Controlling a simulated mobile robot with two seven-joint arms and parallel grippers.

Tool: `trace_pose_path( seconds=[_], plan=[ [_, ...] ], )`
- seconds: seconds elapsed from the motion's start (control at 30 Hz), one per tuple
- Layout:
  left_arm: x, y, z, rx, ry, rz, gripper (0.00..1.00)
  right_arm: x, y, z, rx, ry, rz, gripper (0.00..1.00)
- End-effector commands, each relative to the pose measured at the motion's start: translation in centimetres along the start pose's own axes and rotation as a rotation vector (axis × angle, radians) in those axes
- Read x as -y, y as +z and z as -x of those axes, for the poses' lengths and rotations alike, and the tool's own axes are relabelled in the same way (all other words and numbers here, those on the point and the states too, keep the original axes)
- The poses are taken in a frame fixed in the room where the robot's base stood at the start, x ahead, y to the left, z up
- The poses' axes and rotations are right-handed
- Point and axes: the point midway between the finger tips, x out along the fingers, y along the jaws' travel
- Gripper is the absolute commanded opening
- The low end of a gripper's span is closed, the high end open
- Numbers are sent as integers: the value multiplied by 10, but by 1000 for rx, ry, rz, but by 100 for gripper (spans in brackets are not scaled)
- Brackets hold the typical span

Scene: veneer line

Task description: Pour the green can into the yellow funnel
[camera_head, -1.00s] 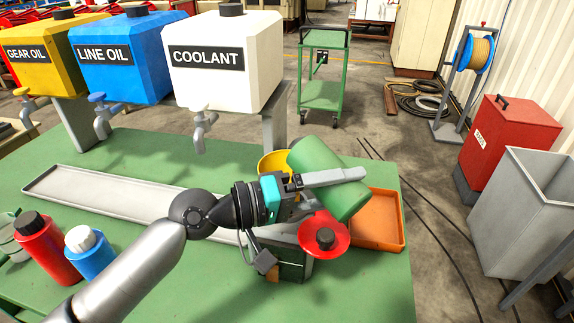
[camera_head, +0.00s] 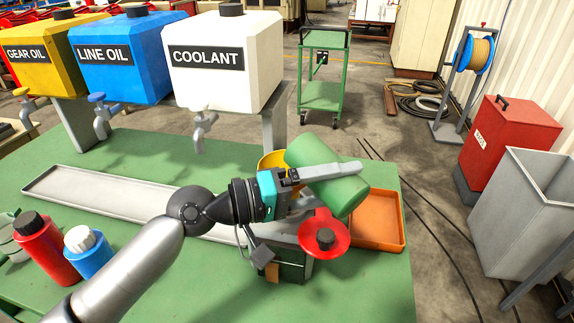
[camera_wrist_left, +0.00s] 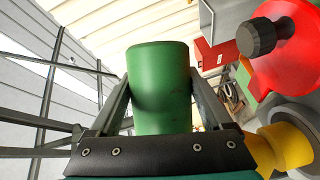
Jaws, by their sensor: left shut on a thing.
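The green can (camera_head: 328,172) is held tilted in my left gripper (camera_head: 325,176), its upper-left end above the yellow funnel (camera_head: 270,160). In the left wrist view the can (camera_wrist_left: 159,85) sits between the two fingers of the gripper (camera_wrist_left: 160,100). The funnel is partly hidden behind the can and my gripper; a yellow part also shows at the lower right of the wrist view (camera_wrist_left: 272,150). I cannot see the can's opening or any liquid. My right gripper is not in view.
A red funnel with a dark plug (camera_head: 325,240) is just below the can. An orange tray (camera_head: 378,222) is to the right. A grey tray (camera_head: 110,196), a red bottle (camera_head: 45,247) and a blue bottle (camera_head: 88,255) stand left. The coolant tank (camera_head: 225,60) is behind.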

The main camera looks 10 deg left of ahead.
Motion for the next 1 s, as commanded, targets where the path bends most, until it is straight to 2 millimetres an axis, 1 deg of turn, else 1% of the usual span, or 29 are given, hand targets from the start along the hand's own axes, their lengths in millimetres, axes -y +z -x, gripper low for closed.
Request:
trace_pose_path(
  seconds=[0.77, 0.83, 0.87, 0.9, 1.0],
  plan=[
    [-3, -4, 2, -3, 13, 27, 2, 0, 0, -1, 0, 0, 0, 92],
    [0, 5, -2, 4, -12, -33, 2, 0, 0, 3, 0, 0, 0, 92],
    [-1, 8, -3, 8, -33, -90, 2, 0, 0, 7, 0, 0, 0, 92],
    [-4, 5, -2, 11, -69, -180, 2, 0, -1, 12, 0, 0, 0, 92],
    [15, 7, -2, 24, -137, -333, 2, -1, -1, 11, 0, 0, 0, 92]
  ],
)
